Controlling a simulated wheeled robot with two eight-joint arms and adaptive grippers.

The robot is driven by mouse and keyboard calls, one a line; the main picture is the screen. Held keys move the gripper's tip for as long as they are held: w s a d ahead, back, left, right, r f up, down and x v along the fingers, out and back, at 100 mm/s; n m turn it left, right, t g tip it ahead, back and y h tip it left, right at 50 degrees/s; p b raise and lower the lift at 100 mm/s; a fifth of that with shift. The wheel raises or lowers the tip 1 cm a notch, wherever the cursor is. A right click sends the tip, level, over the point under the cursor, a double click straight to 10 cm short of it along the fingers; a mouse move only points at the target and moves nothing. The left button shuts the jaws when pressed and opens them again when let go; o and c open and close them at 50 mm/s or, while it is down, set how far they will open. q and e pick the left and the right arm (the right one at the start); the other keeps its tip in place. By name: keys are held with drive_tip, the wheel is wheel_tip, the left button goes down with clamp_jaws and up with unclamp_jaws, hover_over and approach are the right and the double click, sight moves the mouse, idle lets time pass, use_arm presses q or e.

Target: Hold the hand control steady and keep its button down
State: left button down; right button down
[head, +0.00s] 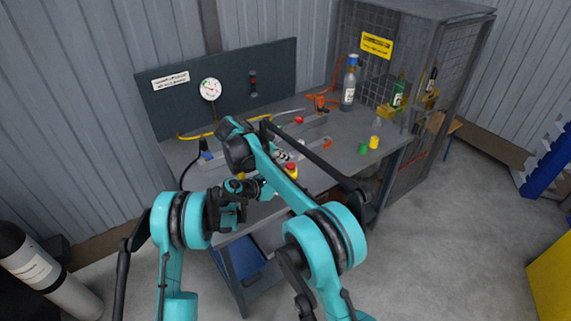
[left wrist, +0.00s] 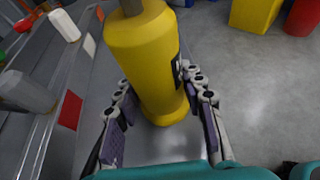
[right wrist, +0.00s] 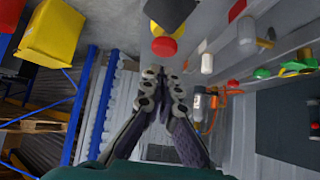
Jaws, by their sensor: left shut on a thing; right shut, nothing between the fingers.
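The yellow hand control (left wrist: 142,55) stands between the fingers of my left gripper (left wrist: 158,80), which is shut on its body. In the head view its yellow body with the red button (head: 291,167) shows beyond my left gripper (head: 262,187), partly hidden by my right arm. My right gripper (head: 283,156) is shut and empty, close to the button. In the right wrist view the red button (right wrist: 163,47) lies just ahead of the shut fingertips of my right gripper (right wrist: 162,72). I cannot tell whether they touch it or whether the button is down.
A gauge (head: 210,89) hangs on the back panel. A mesh cage (head: 412,60) stands at the bench's right end.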

drive_tip(key=v, duration=1)
use_arm(q)
drive_tip(key=c, duration=0.8)
unclamp_jaws()
drive_tip(key=shift+c, duration=0.2)
